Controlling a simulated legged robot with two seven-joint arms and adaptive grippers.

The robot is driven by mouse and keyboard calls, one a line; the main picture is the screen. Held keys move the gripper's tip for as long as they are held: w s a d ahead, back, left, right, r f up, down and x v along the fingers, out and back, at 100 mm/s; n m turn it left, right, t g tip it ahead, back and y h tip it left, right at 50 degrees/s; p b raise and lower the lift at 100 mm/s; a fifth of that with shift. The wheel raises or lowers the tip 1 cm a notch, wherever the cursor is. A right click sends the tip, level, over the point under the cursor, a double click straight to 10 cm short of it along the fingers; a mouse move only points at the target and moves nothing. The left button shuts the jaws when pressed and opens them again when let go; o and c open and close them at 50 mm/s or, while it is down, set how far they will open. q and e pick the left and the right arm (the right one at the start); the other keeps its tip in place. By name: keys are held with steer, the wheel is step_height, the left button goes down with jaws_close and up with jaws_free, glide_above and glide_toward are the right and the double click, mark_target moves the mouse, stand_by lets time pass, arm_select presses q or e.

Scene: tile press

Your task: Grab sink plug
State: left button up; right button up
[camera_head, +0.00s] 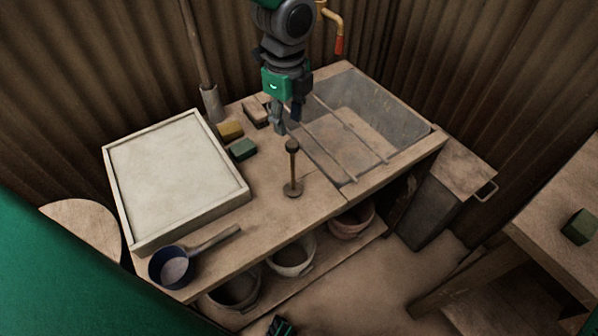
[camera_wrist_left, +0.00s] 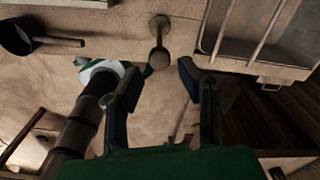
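The sink plug (camera_head: 292,168) stands upright on the wooden bench, left of the sink, with a thin stem, a dark round knob on top and a flat disc base. In the left wrist view the plug (camera_wrist_left: 159,42) shows beyond the fingertips, its knob in line with the gap between them. My left gripper (camera_head: 286,122) hangs over the bench, just behind the plug in the head view. In the left wrist view its two fingers (camera_wrist_left: 160,72) are apart with nothing held between them.
The sink (camera_head: 405,125), with two rods across it, lies to the right. A pale framed tray (camera_head: 172,168), a green block (camera_head: 242,149), a yellow block (camera_head: 230,130) and a dark blue pan (camera_head: 172,268) are to the left. Several pots stand below.

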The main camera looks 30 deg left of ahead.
mark_target(293, 144)
arm_select(q)
steer(key=f, duration=0.2)
steer(key=d+f, duration=0.1)
steer(key=f, duration=0.4)
steer(key=shift+s+d+f, duration=0.15)
steer(key=shift+s+f, duration=0.05)
steer(key=shift+s, duration=0.1)
step_height(293, 144, down, 5)
steer(key=shift+w+f, duration=0.1)
steer(key=shift+f, duration=0.1)
jaws_close()
